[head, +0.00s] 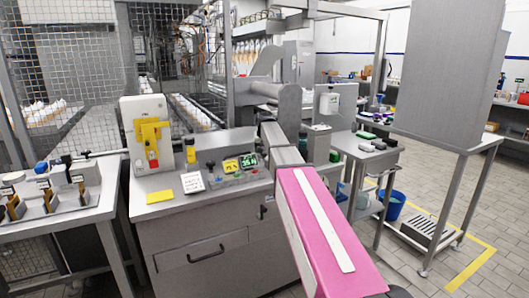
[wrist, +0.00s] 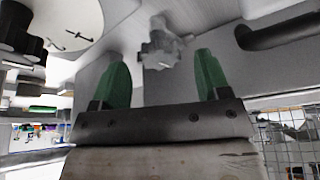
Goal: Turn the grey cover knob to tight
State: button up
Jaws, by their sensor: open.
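In the wrist view, a grey lobed knob (wrist: 162,47) stands out from a grey metal face, ahead of my gripper. My gripper (wrist: 163,70) is open, with one green finger on each side of the knob as seen in the picture. The knob looks to be beyond the fingertips, with no visible contact. Its turn position cannot be read. In the head view I cannot make out the gripper or this knob; my pink arm link covers part of the middle.
In the wrist view, a black knob (wrist: 20,32) beside a marked pale dial (wrist: 72,20) is at left, and a dark handle (wrist: 285,32) at upper right. The head view shows a control cabinet (head: 205,255), a side table (head: 362,151) and a blue bucket (head: 391,205).

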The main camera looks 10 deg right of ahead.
jog(key=shift+w+f, duration=0.2)
jog(key=shift+f, duration=0.35)
jog(key=c, duration=0.9)
jog(key=shift+m+h, duration=0.3)
jog(key=shift+m, duration=0.5)
jog(key=o, duration=0.9)
jog(key=shift+r, duration=0.1)
jog(key=v, duration=1)
jog(key=shift+r, duration=0.35)
jog(key=shift+s, duration=0.1)
